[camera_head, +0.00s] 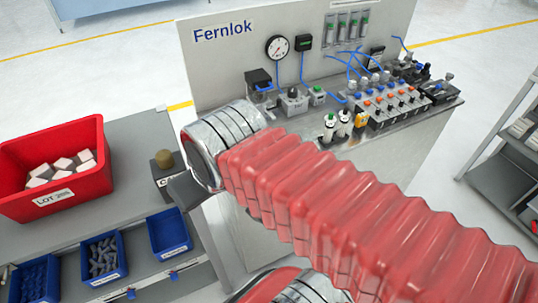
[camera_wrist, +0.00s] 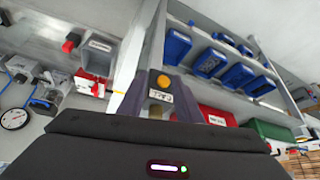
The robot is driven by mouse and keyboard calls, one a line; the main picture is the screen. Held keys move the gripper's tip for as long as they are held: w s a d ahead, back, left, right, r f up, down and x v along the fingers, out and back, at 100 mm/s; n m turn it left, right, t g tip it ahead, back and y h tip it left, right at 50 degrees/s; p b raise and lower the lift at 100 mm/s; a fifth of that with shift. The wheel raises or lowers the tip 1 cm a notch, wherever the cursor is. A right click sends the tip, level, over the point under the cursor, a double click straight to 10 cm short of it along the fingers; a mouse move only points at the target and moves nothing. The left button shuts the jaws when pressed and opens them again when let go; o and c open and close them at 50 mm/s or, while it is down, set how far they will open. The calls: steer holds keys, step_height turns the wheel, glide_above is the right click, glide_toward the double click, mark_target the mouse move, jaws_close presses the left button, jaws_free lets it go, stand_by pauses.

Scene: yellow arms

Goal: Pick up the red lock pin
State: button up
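I cannot pick out the red lock pin for certain. In the wrist view a small red piece (camera_wrist: 70,42) shows at the upper left, beside a grey box (camera_wrist: 99,52); it is too small to identify. A red-and-white item (camera_wrist: 90,84) sits just below that box. My gripper (camera_wrist: 159,88) shows as two dark fingers, apart, with a dark box with a yellow knob seen between them. In the head view my gripper (camera_head: 186,188) is largely hidden behind my silver wrist, near that box. I see nothing held.
The dark knobbed box (camera_head: 165,172) stands at the bench edge (camera_head: 135,135). A red crate (camera_head: 55,200) of pale blocks stands left, with blue bins (camera_head: 168,232) below. The Fernlok panel (camera_head: 228,60) carries a gauge, hoses and valves. My red-sleeved arm covers the centre and lower right.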

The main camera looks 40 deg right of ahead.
steer(key=shift+o, duration=0.5)
steer(key=shift+o, duration=0.4)
steer(key=w+d+f+n, duration=0.1)
steer(key=w+d+n, duration=0.1)
steer(key=d+n, duration=1)
steer(key=w+d+f+n+g+h, duration=0.1)
steer(key=w+d+n, duration=0.1)
steer(key=d+n, duration=1.1)
steer(key=n, duration=0.7)
steer(key=shift+w+n, duration=0.15)
steer(key=shift+n, duration=0.25)
steer(key=shift+d, duration=0.1)
